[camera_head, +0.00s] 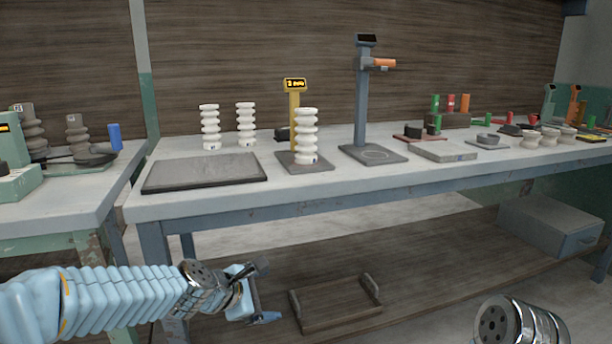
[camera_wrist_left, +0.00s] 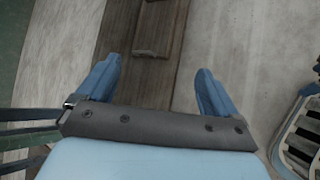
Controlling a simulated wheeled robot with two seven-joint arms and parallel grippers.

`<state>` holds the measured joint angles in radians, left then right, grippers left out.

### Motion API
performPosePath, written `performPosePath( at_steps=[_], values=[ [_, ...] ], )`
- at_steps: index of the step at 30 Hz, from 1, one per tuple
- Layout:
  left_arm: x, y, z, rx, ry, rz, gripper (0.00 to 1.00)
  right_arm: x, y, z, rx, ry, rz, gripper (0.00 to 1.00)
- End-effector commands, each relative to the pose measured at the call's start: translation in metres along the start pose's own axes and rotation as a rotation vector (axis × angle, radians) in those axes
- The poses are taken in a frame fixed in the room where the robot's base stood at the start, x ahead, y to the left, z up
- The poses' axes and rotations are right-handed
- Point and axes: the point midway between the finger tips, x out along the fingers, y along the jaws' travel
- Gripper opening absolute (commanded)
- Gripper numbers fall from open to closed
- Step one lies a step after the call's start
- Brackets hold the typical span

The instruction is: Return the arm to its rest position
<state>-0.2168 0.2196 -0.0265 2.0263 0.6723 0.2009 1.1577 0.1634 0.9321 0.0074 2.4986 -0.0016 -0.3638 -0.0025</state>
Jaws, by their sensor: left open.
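My left gripper (camera_head: 262,292) hangs in front of the main workbench (camera_head: 200,206), below its top, on an arm coming in from the left. In the left wrist view its two blue fingers (camera_wrist_left: 158,90) stand wide apart with nothing between them, so it is open and empty. Below the fingers lie the brown lower shelf and the floor. Part of my right arm (camera_head: 515,322) shows at the bottom right; its gripper is out of the picture.
On the bench stand white ribbed insulators (camera_head: 210,128), one (camera_head: 307,137) on a yellow-posted scale (camera_head: 294,112), a dark mat (camera_head: 205,173) and a blue-grey post (camera_head: 361,105). A wooden tray (camera_head: 335,302) and a grey box (camera_head: 550,228) rest below. A second bench (camera_head: 62,204) stands left.

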Motion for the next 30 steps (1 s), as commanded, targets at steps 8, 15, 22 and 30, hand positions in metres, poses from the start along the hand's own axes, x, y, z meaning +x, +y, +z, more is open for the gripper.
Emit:
performPosePath(
  at_steps=[8,15,22,30],
  values=[
    [0.077,-0.179,-0.155,0.662,0.171,-0.389,0.93,-0.007,-0.005,0.001,-0.003,-0.004,-0.003,1.0],
    [0.067,-0.337,-0.21,1.185,-0.06,-0.665,0.93,-0.011,-0.008,0.002,-0.005,-0.006,-0.006,1.0],
    [0.053,-0.392,-0.211,1.373,-0.221,-0.707,0.93,-0.012,-0.009,0.002,-0.006,-0.007,-0.007,1.0],
    [0.053,-0.393,-0.211,1.381,-0.225,-0.706,0.93,-0.011,-0.009,0.002,-0.006,-0.007,-0.006,1.0]
  ],
)
